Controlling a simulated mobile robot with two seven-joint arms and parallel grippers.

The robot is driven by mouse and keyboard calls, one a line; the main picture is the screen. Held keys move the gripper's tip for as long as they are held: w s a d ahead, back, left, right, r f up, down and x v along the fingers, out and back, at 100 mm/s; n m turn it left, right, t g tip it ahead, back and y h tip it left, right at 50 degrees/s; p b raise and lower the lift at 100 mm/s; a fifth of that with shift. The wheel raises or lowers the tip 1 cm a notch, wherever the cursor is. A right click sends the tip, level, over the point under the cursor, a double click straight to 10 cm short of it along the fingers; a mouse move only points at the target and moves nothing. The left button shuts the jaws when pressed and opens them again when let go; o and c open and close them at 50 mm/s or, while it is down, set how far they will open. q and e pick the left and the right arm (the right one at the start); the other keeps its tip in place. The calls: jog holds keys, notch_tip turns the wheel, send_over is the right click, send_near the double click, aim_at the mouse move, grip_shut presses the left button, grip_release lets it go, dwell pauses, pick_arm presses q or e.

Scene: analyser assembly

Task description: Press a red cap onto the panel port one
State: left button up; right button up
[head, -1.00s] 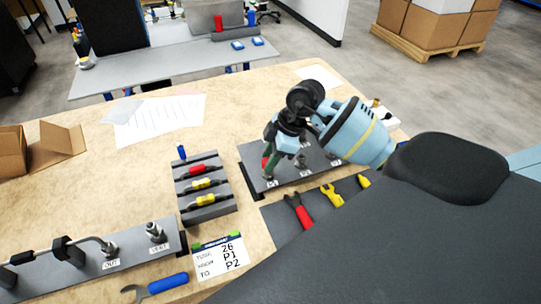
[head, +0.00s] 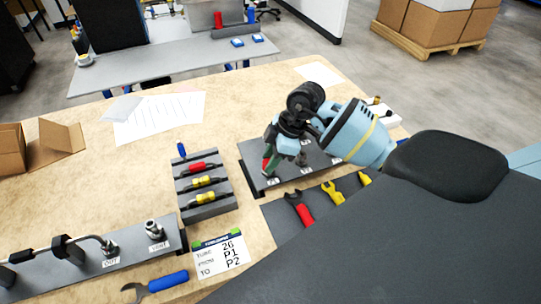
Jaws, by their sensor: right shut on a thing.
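The dark grey panel (head: 254,150) lies on the bench right of centre, with small white labels along its front edge. My right gripper (head: 269,164) is over the panel's left part, pointing down. It is shut on a red cap (head: 265,164), of which only a sliver shows between the fingers. The cap is low, at the panel's left port, just behind the front-left label. The fingers hide the port and the cap's lower edge, so I cannot tell whether the cap is seated. My left gripper is not in view.
A tube fixture (head: 130,262), blue wrench (head: 158,286) and label card (head: 221,257) are front left.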

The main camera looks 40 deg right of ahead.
jog(key=shift+f, duration=0.35)
jog(key=o, duration=1)
jog(key=shift+o, duration=0.2)
jog(key=shift+r, duration=0.1)
jog(key=v, duration=0.7)
jog(key=shift+r, duration=0.35)
jog(key=shift+d, duration=0.1)
